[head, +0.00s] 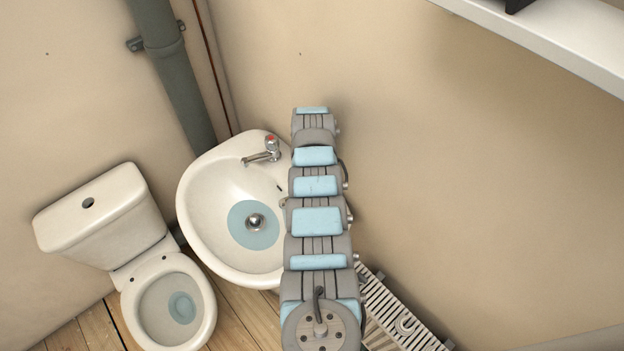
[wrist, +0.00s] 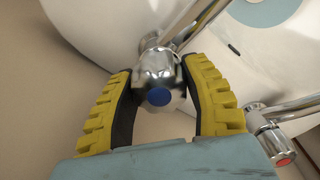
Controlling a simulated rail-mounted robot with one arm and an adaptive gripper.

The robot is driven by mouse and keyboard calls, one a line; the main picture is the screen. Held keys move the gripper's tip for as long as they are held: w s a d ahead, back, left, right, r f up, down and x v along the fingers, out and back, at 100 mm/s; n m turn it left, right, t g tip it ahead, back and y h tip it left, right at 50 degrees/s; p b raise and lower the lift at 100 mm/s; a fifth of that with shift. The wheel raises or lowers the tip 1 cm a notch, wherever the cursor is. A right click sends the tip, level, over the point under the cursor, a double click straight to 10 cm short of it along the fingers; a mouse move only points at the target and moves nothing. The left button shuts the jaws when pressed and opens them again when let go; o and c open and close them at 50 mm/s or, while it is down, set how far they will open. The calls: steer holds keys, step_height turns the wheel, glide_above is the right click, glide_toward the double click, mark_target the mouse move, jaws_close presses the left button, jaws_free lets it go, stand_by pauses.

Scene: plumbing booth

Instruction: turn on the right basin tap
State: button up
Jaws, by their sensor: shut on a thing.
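The white basin (head: 205,215) is on the wall, with the red-marked tap (head: 265,149) on its rim in the head view; this tap also shows at lower right in the wrist view (wrist: 275,140). The right basin tap, a chrome one with a blue cap (wrist: 159,96), is in the wrist view and hidden behind my arm in the head view. My gripper (wrist: 160,66) has its yellow ridged fingers on either side of this tap's head and is shut on it. The spout runs up and right; its outlet is out of view.
A pale blue patch (head: 236,236) surrounds the basin's drain. A toilet (head: 168,300) stands left of the basin, a grey pipe (head: 172,75) behind it. A white radiator (head: 405,318) is at lower right, and a white shelf (head: 545,40) at upper right. The wall between is bare.

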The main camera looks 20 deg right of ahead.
steer(key=n, duration=0.6)
steer(key=shift+n, duration=0.3)
stand_by(0.4)
steer(key=o, duration=1.2)
steer(key=shift+r, duration=0.15)
steer(key=shift+r, duration=0.55)
step_height(320, 180, up, 11)
steer(key=shift+f, duration=0.2)
